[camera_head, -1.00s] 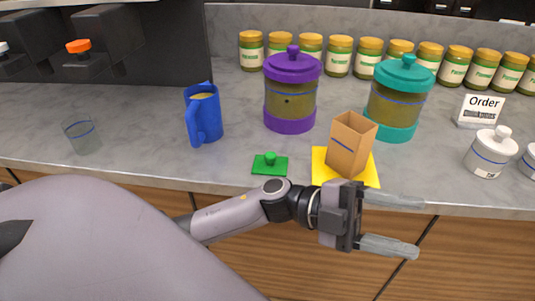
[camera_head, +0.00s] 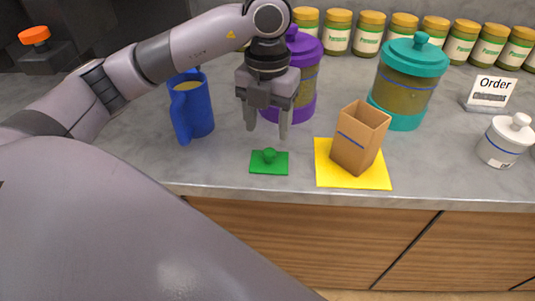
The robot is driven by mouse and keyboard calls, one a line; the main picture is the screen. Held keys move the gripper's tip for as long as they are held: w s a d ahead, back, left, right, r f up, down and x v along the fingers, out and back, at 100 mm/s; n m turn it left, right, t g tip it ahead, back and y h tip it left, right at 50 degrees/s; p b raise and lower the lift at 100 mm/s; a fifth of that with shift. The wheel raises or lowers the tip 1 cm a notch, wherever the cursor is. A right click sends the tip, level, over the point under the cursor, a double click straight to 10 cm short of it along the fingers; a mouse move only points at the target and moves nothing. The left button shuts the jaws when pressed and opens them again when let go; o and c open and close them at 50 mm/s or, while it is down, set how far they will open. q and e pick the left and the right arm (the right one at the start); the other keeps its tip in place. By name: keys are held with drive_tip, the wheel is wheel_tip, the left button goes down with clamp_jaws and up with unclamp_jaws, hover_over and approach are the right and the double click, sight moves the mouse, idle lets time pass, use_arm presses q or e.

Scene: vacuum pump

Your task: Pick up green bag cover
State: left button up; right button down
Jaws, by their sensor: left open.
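The green bag cover (camera_head: 269,162) is a small flat green piece with a round knob on top. It lies on the grey counter near the front edge, left of the yellow mat. My left gripper (camera_head: 266,130) is open and empty, fingers pointing down, above and slightly behind the cover. It is apart from the cover. My right gripper is not in view.
An open brown paper bag (camera_head: 358,142) stands on the yellow mat (camera_head: 325,176). A blue mug (camera_head: 192,110), a purple-lidded jar (camera_head: 303,85) and a teal-lidded jar (camera_head: 408,82) stand nearby. The counter's front edge (camera_head: 240,192) is close to the cover.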

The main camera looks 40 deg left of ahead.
sight(269, 151)
use_arm(q)
drive_tip(key=f, duration=0.4)
drive_tip(key=f+p, duration=0.1)
drive_tip(key=f, duration=0.1)
drive_tip(key=shift+d+f, duration=0.25)
drive_tip(key=shift+f, duration=0.15)
clamp_jaws()
